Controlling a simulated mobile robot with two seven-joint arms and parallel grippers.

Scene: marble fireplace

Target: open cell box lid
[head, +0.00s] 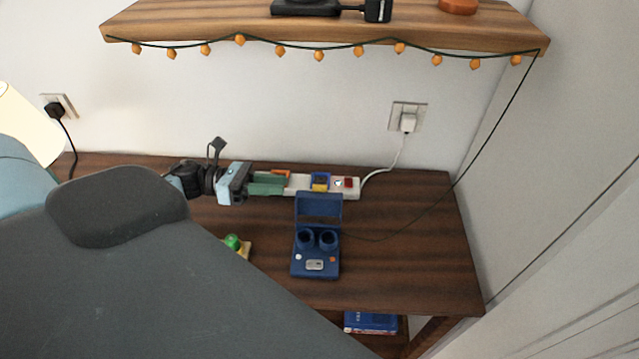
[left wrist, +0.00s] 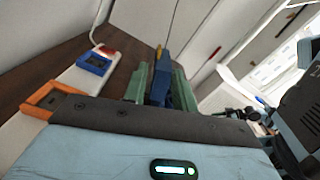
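The blue cell box (head: 315,262) stands on the dark wooden table, with two round wells in its top. Its lid (head: 318,205) is raised and leans up at the back. My left gripper (head: 270,183) is just left of the lid, its two green fingers pointing right with a narrow gap between them. In the left wrist view, the blue box or lid (left wrist: 162,80) shows edge-on between the green fingers (left wrist: 160,88), apparently past their tips; contact cannot be told. My right gripper is not in view.
A white power strip (head: 299,183) with a blue plug (head: 320,178) and red switch lies behind the box. A small green-and-yellow item (head: 232,242) sits to its left, partly hidden by my body. A cable crosses the table (head: 410,265), whose right side is otherwise clear. A shelf (head: 200,22) hangs above.

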